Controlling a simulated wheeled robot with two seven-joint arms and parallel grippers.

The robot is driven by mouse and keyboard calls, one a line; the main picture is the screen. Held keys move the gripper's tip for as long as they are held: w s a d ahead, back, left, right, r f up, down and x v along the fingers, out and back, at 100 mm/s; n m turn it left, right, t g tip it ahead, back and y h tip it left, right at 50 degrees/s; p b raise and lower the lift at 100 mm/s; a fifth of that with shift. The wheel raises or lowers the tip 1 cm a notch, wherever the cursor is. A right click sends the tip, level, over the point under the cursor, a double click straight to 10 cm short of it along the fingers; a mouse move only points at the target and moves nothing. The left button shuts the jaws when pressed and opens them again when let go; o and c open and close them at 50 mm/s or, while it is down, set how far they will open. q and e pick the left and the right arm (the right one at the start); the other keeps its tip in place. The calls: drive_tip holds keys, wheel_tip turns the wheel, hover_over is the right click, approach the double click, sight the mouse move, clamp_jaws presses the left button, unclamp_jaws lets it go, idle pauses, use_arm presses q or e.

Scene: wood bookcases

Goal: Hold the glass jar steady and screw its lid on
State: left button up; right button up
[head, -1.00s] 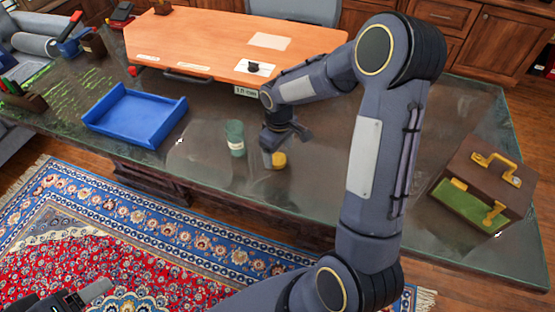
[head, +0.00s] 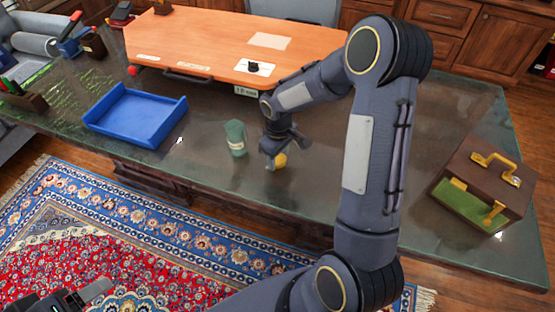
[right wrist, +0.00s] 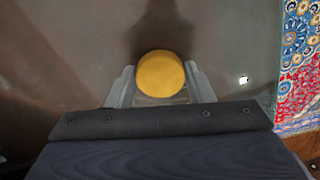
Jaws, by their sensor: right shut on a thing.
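A greenish jar (head: 236,138) with a pale label stands upright on the dark glass-topped desk. No lid shows on it, though its top is small in the picture. My right gripper (head: 273,160) is just right of the jar, apart from it, and shut on a round yellow lid (head: 280,160). In the right wrist view the lid (right wrist: 160,74) sits between the two grey fingers (right wrist: 158,85), its flat round face towards the camera. Whether the lid touches the desk I cannot tell. My left gripper (head: 92,293) is at the lower left, over the rug, far from the jar; its jaw opening is unclear.
A blue tray (head: 125,140) lies left of the jar. A brown box with yellow handles (head: 490,165) stands at the right end. The desk (head: 205,175) around the jar is clear. Its front edge borders the patterned rug (head: 130,250).

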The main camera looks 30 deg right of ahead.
sight(278, 159)
drive_tip(key=shift+r, duration=0.45)
wheel_tip(278, 159, up, 2)
drive_tip(key=shift+r, duration=0.2)
drive_tip(key=s+a+r+b, duration=0.1)
drive_tip(key=s+a+r, duration=0.5)
drive_tip(key=a+r, duration=0.3)
drive_tip(key=a, duration=0.3)
drive_tip(key=shift+a+r, duration=0.4)
drive_tip(key=shift+w, duration=0.1)
